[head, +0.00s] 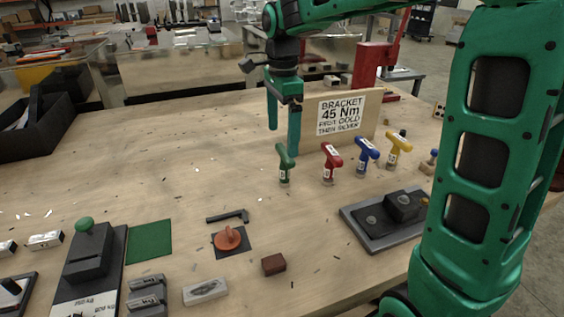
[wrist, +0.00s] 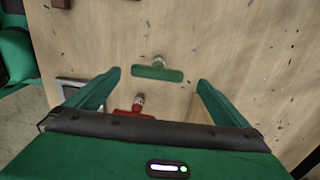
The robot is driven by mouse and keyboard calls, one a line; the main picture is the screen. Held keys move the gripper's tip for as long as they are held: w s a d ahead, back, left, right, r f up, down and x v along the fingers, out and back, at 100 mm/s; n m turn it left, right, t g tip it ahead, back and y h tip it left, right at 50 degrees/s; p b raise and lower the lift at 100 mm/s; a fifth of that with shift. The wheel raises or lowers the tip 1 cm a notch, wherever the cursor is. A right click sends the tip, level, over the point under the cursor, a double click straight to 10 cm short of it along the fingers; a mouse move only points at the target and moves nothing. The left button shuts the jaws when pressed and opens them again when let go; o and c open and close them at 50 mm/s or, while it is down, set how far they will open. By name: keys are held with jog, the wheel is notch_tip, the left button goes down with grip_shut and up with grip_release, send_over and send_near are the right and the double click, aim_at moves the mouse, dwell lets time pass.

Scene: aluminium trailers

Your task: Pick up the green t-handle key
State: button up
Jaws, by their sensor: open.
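The green t-handle key (head: 285,165) stands upright on the wooden table, first in a row of coloured keys. In the wrist view the green key (wrist: 158,73) shows from above, its crossbar between and a little beyond my two fingertips. My gripper (head: 283,125) points down just above and behind the green key in the head view; its fingers (wrist: 160,77) are spread apart with nothing held. I see no contact between fingers and key, though one finger tip overlaps the key's top in the head view.
A red key (head: 331,162), a blue key (head: 367,155) and a yellow key (head: 397,153) stand to the right. A sign board (head: 345,117) stands behind them. A black hex key (head: 228,216) and orange knob (head: 229,238) lie in front. The table left of the green key is mostly clear.

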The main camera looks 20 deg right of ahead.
aim_at(285, 151)
jog(key=f, duration=0.3)
jog(key=shift+d, duration=0.35)
jog(key=shift+s+f, duration=0.15)
jog(key=shift+f, duration=2.5)
jog(key=c, duration=1.5)
jog(key=shift+r, duration=0.15)
notch_tip(285, 151, up, 4)
jog(key=shift+f, duration=0.1)
jog(key=s+a+r, duration=0.2)
jog(key=a, duration=0.1)
jog(key=s+a+r, duration=0.2)
jog(key=s, duration=0.1)
jog(key=s+a+r, duration=0.3)
jog(key=shift+a, duration=0.35)
